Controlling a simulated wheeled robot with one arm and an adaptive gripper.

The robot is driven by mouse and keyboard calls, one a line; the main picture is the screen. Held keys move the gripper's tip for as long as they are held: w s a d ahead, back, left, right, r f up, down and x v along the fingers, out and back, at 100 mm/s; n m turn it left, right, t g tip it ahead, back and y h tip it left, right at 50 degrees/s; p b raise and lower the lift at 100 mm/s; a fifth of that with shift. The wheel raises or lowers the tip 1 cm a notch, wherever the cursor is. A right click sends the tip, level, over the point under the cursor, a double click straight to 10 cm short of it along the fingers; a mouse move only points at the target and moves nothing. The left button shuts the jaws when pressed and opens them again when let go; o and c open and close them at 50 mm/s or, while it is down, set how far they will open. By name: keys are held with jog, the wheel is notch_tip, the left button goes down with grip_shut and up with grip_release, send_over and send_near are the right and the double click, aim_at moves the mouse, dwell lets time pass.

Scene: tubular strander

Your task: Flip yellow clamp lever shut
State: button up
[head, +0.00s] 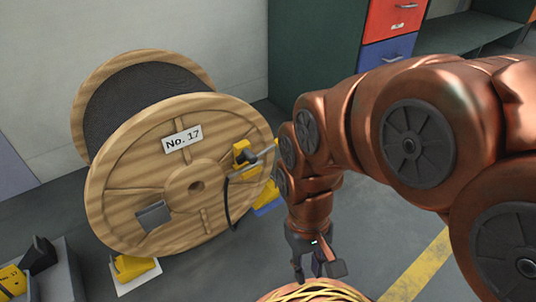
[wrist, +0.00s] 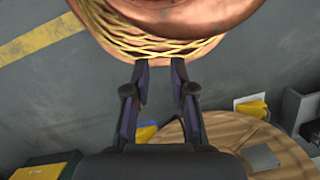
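The yellow clamp (head: 243,152) sits at the right rim of the wooden reel (head: 140,190) in the head view. A grey lever bar (head: 250,164) sticks out from it, and a dark cable hangs below. The lever's exact position is too small to tell. My gripper (head: 317,272) hangs to the right of and below the clamp in the head view, well apart from it. In the wrist view my gripper (wrist: 161,66) has its two fingers spread with nothing between them. The reel shows there behind the fingers (wrist: 215,128); I cannot make out the clamp.
A yellow chock (head: 133,266) stands on a white plate by the reel, and a yellow and blue one (head: 267,200) at its right. A grey box with yellow and black items (head: 35,270) is at lower left. Cabinets (head: 320,50) stand behind.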

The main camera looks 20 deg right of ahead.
jog(key=r+p, duration=0.4)
jog(key=r, duration=0.1)
jog(key=r+p, duration=0.5)
jog(key=shift+s+a, duration=0.15)
jog(key=shift+a, duration=0.05)
grip_shut()
jog(key=shift+s+d+r+g+p, duration=0.2)
jog(key=shift+s+r+g+p, duration=0.2)
jog(key=shift+s+r+p, duration=0.7)
jog(key=shift+s+d, duration=0.1)
